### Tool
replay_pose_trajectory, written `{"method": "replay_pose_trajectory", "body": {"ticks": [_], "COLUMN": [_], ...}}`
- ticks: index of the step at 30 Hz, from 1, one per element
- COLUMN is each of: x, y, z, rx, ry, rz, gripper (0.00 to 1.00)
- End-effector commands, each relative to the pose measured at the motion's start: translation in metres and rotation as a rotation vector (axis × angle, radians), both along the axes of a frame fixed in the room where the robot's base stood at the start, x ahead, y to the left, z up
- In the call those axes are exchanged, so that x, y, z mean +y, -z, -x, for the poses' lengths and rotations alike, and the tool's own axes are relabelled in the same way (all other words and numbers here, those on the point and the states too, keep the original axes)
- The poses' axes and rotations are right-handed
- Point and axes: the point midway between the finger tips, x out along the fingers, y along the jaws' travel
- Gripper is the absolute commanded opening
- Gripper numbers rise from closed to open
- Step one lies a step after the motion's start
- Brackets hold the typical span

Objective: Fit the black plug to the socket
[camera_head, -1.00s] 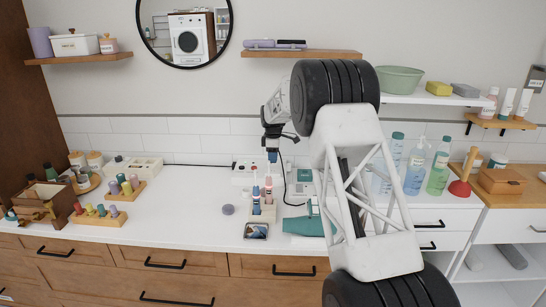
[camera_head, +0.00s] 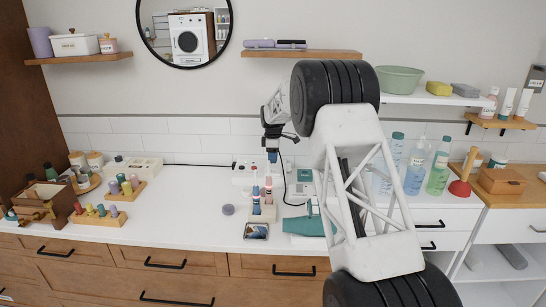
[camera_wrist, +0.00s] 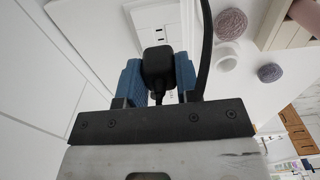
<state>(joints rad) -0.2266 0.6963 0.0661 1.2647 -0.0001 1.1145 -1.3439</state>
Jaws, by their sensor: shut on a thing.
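The black plug (camera_wrist: 157,62) is held between the two blue fingertips of my gripper (camera_wrist: 158,78) in the wrist view. Its cord runs back toward my wrist. Just beyond the plug is a white socket block (camera_wrist: 155,18) with dark slots on its face. I cannot tell whether the plug touches it. In the head view my gripper (camera_head: 272,156) points down at the block (camera_head: 243,173), which stands at the back of the white counter. The plug is too small to make out there, and the arm hides part of the area to the right.
A black cord (camera_head: 286,175) hangs near my gripper toward a pale device (camera_head: 298,193). A holder with brushes (camera_head: 263,210) and a purple round item (camera_head: 228,209) stand in front. Bottles (camera_head: 415,172) stand right. The counter's left middle (camera_head: 180,205) is clear.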

Motion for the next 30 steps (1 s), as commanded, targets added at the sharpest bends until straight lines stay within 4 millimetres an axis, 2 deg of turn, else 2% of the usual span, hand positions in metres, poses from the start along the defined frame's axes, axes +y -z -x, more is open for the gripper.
{"method": "replay_pose_trajectory", "body": {"ticks": [30], "x": [0.0], "y": [0.014], "z": [0.0], "rx": [0.0], "ry": [0.0], "rz": [0.0], "gripper": [0.03]}}
